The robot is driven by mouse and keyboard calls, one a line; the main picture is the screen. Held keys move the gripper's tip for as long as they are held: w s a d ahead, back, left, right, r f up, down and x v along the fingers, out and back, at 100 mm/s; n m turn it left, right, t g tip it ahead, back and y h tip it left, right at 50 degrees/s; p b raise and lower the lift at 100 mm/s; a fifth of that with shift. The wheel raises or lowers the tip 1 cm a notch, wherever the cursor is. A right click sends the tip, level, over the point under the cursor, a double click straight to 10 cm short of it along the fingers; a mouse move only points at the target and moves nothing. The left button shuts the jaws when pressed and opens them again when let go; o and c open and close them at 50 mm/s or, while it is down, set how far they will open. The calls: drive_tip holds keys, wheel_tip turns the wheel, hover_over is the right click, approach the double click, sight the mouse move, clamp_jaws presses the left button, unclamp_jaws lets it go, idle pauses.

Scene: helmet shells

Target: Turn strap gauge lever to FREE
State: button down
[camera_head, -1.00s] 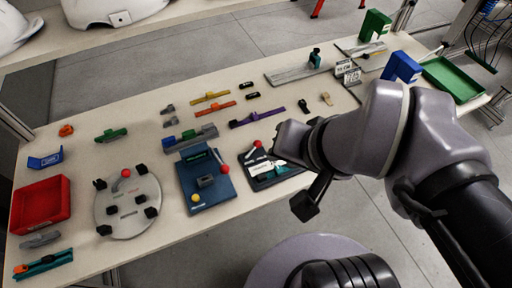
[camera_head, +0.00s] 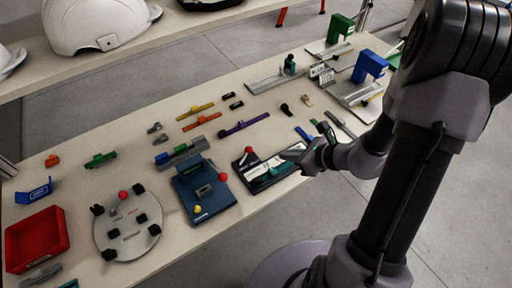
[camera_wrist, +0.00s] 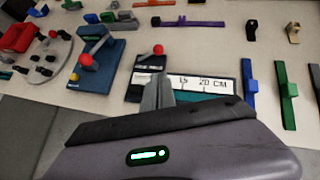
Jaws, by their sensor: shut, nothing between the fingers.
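The strap gauge (camera_head: 259,178) is a black plate with a white centimetre scale, lying on the bench. It also shows in the wrist view (camera_wrist: 133,92). Its lever's red ball (camera_head: 249,151) is at the far left of the plate and shows in the wrist view (camera_wrist: 158,49) just beyond my fingertips. My gripper (camera_head: 287,154) is shut and empty, reaching in from the right over the gauge's right part. In the wrist view my gripper (camera_wrist: 158,80) hides part of the scale and the lever's arm. I cannot tell whether it touches the lever, and the FREE mark is not readable.
Left of the gauge is a blue fixture (camera_head: 202,190) with a red-knobbed lever, then a round grey plate (camera_head: 128,225) with black blocks. A purple strip (camera_head: 244,124) lies behind the gauge. Blue and green pieces lie right of it in the wrist view. A red tray (camera_head: 36,240) is far left.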

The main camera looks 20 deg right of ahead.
sight(252, 152)
drive_tip(key=b+x, duration=0.5)
drive_tip(key=x, duration=0.8)
drive_tip(key=shift+w+a+r, duration=0.15)
drive_tip(key=shift+w+a, duration=0.05)
drive_tip(key=shift+a, duration=0.05)
drive_tip(key=shift+w+a, duration=0.2)
drive_tip(key=shift+w, duration=0.1)
